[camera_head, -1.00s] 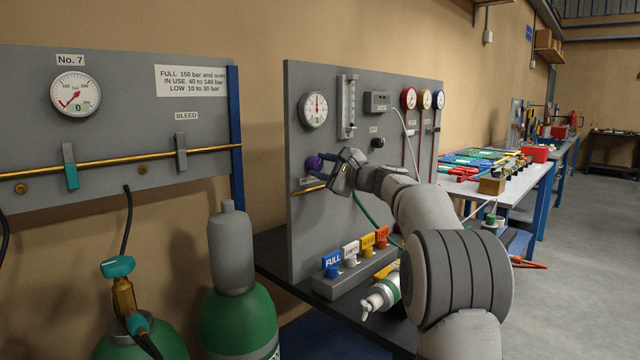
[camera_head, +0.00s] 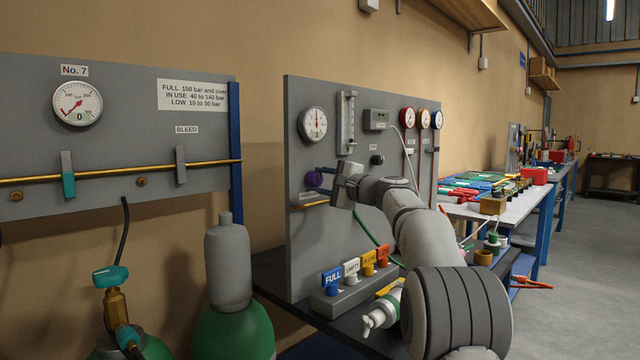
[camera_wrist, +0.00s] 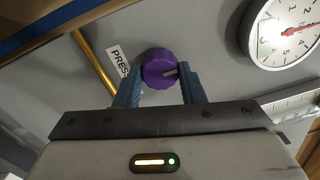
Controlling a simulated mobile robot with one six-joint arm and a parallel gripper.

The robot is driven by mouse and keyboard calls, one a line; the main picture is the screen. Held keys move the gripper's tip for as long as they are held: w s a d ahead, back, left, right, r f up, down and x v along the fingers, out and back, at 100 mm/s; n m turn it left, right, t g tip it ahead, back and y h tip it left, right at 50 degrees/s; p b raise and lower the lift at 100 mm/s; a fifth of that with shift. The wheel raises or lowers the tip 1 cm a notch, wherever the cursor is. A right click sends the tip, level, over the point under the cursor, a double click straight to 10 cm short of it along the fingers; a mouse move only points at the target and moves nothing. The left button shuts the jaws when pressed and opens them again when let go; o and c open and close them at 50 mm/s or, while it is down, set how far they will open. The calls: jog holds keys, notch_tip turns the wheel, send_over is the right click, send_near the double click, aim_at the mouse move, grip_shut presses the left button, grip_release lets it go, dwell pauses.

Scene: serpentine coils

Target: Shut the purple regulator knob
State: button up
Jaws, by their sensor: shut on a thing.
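The purple regulator knob (camera_head: 314,179) sits on the grey upright panel (camera_head: 372,240), below a round white gauge (camera_head: 312,124). My gripper (camera_head: 326,176) reaches the knob from the right. In the wrist view my gripper's (camera_wrist: 157,80) two blue-grey fingers stand one on each side of the knob and are shut on it. A label beginning "PRES" (camera_wrist: 118,61) is partly hidden by the left finger.
A brass pipe (camera_wrist: 92,62) runs beside the knob. A block with coloured tags (camera_head: 350,290) and a white-and-green bottle (camera_head: 382,311) lie on the dark bench below. A green hose (camera_head: 366,228) hangs behind my arm. Gas cylinders (camera_head: 232,270) stand at left.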

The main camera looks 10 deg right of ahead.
jog(key=shift+f, duration=0.2)
jog(key=o, duration=1)
jog(key=shift+r, duration=0.15)
jog(key=shift+s+d, duration=0.15)
jog(key=shift+s, duration=0.1)
jog(key=v, duration=0.7)
jog(key=shift+b, duration=0.3)
jog(key=shift+s, duration=0.1)
